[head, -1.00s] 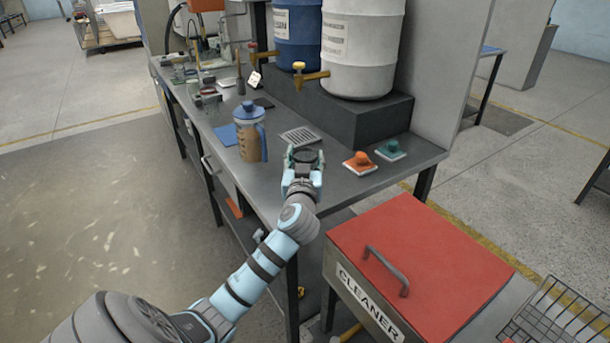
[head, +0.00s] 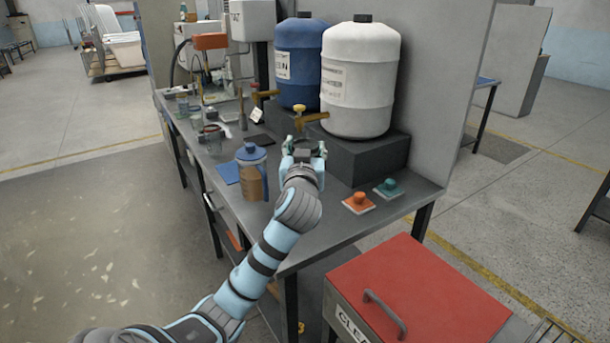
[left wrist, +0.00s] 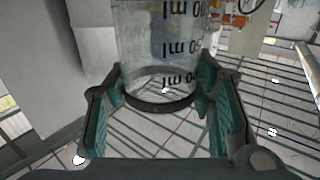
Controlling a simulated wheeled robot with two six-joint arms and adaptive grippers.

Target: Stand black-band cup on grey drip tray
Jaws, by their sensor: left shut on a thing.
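My left gripper (head: 304,154) is shut on the clear black-band cup (head: 305,145) above the metal bench, in front of the dark plinth. In the left wrist view the cup (left wrist: 160,45) shows black ml marks and a black band at its near end, between the green finger pads (left wrist: 170,105). Dark slats of what looks like the grey drip tray (left wrist: 285,110) show around and through the cup. In the head view my gripper and arm hide the tray. I cannot tell whether the cup touches it. My right gripper is not in view.
A blue-lidded jug (head: 251,172) stands close left of my gripper. A blue drum (head: 297,60) and a white drum (head: 360,80) with taps stand on the plinth (head: 370,160) behind. Orange (head: 359,202) and green (head: 388,188) knobbed items lie to the right.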

